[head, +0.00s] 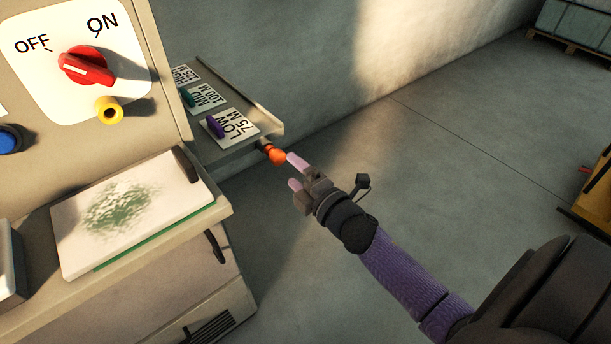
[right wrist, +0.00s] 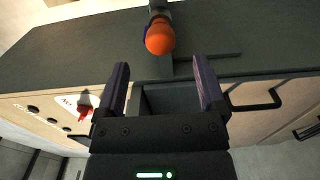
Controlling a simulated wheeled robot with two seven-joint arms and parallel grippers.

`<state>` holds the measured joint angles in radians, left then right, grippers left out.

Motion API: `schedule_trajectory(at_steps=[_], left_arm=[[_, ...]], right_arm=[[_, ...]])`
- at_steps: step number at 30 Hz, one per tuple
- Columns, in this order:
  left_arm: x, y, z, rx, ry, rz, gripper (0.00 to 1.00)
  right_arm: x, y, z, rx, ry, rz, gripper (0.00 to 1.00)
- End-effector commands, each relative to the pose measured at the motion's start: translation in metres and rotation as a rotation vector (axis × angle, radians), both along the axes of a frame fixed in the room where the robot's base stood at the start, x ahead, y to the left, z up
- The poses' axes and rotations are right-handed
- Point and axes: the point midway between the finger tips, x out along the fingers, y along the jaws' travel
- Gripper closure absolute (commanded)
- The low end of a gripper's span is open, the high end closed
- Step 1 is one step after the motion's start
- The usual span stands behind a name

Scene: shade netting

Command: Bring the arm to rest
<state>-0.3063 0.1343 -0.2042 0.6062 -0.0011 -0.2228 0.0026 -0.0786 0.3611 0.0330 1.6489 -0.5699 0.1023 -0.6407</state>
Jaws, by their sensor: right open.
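My right gripper (head: 293,174) is open in the head view, with its arm coming in from the lower right. Its fingertips are close to an orange knob (head: 275,154) at the end of the shelf with the labelled levers. In the right wrist view, the two fingers of the right gripper (right wrist: 160,80) stand apart with nothing between them. The orange knob (right wrist: 160,37) shows just beyond the fingertips there, and I cannot tell whether they touch it. My left gripper is not in view.
A cabinet carries a red ON/OFF switch (head: 86,66), a yellow-ringed part (head: 109,110) and a blue button (head: 9,139). A white pad (head: 130,212) with a green print lies on its ledge. A pallet (head: 570,42) stands far right. Floor in the middle is clear.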

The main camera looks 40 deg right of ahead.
Motion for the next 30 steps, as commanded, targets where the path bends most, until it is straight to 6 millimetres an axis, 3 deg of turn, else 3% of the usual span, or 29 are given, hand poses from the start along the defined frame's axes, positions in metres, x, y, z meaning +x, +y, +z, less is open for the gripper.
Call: schedule_trajectory(at_steps=[3,6,19,21,23,26,27,29,30], left_arm=[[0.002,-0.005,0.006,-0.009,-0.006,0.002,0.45],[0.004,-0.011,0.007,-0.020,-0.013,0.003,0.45],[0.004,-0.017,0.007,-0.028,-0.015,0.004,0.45],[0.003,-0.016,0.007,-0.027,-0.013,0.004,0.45],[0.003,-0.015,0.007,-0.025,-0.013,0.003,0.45],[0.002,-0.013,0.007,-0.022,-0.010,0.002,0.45],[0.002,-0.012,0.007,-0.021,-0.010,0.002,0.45],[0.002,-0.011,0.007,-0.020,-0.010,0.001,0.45],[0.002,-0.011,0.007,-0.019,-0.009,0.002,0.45]], right_arm=[[-0.026,-0.002,0.001,0.002,0.002,0.000,0.11],[-0.038,-0.003,0.000,0.002,0.001,0.000,0.11],[-0.041,-0.003,0.000,0.001,0.000,0.000,0.11],[-0.043,-0.004,-0.009,0.024,0.025,-0.008,0.11],[-0.048,-0.005,-0.035,0.095,0.101,-0.036,0.11],[-0.077,-0.006,-0.118,0.318,0.340,-0.143,0.11],[-0.098,-0.003,-0.157,0.422,0.456,-0.207,0.11],[-0.136,0.004,-0.209,0.565,0.622,-0.315,0.11],[-0.166,0.009,-0.240,0.650,0.730,-0.396,0.11]])
